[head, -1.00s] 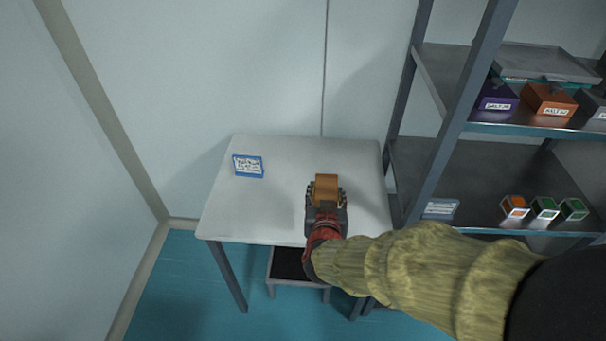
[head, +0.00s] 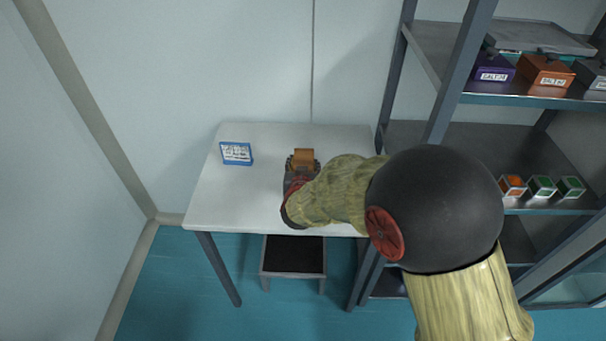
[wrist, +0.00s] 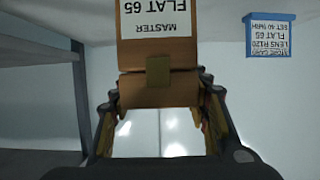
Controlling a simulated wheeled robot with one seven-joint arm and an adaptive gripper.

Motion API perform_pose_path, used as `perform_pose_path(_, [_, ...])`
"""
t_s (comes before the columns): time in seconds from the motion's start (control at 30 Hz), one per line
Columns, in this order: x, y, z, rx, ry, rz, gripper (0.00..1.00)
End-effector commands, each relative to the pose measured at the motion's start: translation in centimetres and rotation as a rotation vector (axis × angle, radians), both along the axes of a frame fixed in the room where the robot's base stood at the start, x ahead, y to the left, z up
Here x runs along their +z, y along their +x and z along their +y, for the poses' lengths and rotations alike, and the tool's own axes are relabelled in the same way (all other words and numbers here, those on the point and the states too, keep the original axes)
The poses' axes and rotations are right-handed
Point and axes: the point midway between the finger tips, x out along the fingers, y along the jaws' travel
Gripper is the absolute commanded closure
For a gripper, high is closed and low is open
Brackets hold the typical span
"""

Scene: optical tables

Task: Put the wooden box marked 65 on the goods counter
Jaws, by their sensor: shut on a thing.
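The wooden box marked 65 (wrist: 158,95) is held between the fingers of my gripper (wrist: 160,125). In the wrist view its raised part carries a label reading "MASTER FLAT 65", upside down. In the head view the brown box (head: 303,158) shows at the tip of my gripper (head: 302,168), over the white-topped table (head: 215,200). My forearm hides part of the tabletop. I cannot tell whether the box touches the table. A blue-framed sign (head: 236,153) stands at the table's back left; its wrist-view text (wrist: 270,36) includes "FLAT 65".
A grey shelf unit stands to the right, with a purple box (head: 490,70), an orange box (head: 545,73) and small orange- and green-faced boxes (head: 541,187). A low dark-topped stool (head: 294,255) is under the table.

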Motion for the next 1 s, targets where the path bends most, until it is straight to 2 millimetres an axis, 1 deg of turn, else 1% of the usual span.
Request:
perform_pose_path(0.1, [-1.2,0.7,0.2,0.0,0.0,-0.002,0.96])
perform_pose_path(0.2, [-2.9,0.6,0.1,-0.001,-0.001,0.0,0.96])
perform_pose_path(0.27, [-3.5,0.6,0.1,-0.001,0.0,-0.001,0.96])
perform_pose_path(0.53, [-3.5,0.6,0.2,-0.001,0.002,-0.004,0.96])
perform_pose_path(0.67, [-3.9,0.6,0.2,0.0,0.001,-0.003,0.96])
perform_pose_path(0.7, [-4.0,0.5,0.2,0.0,0.0,0.0,0.53])
perform_pose_path(1.0, [-4.0,0.5,0.2,0.0,0.0,0.0,0.35])
